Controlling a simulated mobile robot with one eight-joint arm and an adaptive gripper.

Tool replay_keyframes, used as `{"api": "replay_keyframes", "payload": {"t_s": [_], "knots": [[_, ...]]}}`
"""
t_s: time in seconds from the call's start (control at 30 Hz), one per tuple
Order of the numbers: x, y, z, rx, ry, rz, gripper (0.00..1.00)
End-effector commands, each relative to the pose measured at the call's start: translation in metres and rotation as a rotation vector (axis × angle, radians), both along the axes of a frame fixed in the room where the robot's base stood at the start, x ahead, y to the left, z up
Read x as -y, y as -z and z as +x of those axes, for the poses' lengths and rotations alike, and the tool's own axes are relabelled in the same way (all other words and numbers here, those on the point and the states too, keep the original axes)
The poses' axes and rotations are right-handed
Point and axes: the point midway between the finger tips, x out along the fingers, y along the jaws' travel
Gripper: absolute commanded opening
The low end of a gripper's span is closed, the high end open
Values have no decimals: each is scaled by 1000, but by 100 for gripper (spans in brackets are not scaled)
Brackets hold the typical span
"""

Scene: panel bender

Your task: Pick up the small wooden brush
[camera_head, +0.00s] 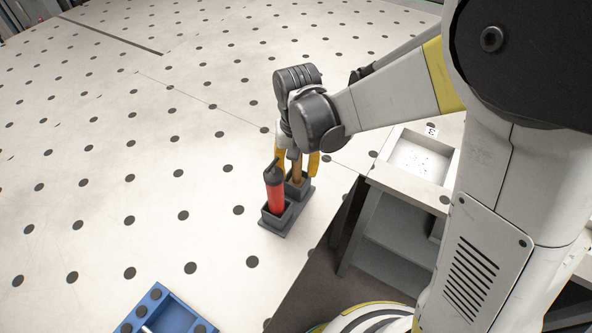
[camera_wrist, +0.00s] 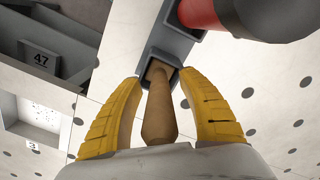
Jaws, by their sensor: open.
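The small wooden brush (camera_head: 297,172) stands upright in one cup of a dark grey two-cup holder (camera_head: 283,225) on the dotted white table. In the wrist view its tan wooden handle (camera_wrist: 158,105) rises from the holder's square opening toward my gripper. My gripper (camera_head: 298,165) is open, with its yellow fingers (camera_wrist: 160,100) on either side of the handle. Gaps seem to show between the fingers and the handle. The brush's lower end is hidden inside the holder.
A red bottle with a black top (camera_head: 274,190) stands in the holder's other cup, close beside my gripper. A blue tray (camera_head: 165,312) lies at the bottom. A grey bin unit (camera_head: 400,190) stands at the right. The table at left is clear.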

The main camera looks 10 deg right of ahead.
Motion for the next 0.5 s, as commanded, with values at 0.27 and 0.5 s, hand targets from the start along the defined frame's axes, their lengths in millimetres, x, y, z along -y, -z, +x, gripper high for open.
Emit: {"api": "replay_keyframes", "payload": {"t_s": [0.27, 0.5], "knots": [[0, 0, 0, 0, 0, 0, 28], [0, 0, 0, 0, 0, 0, 0]]}}
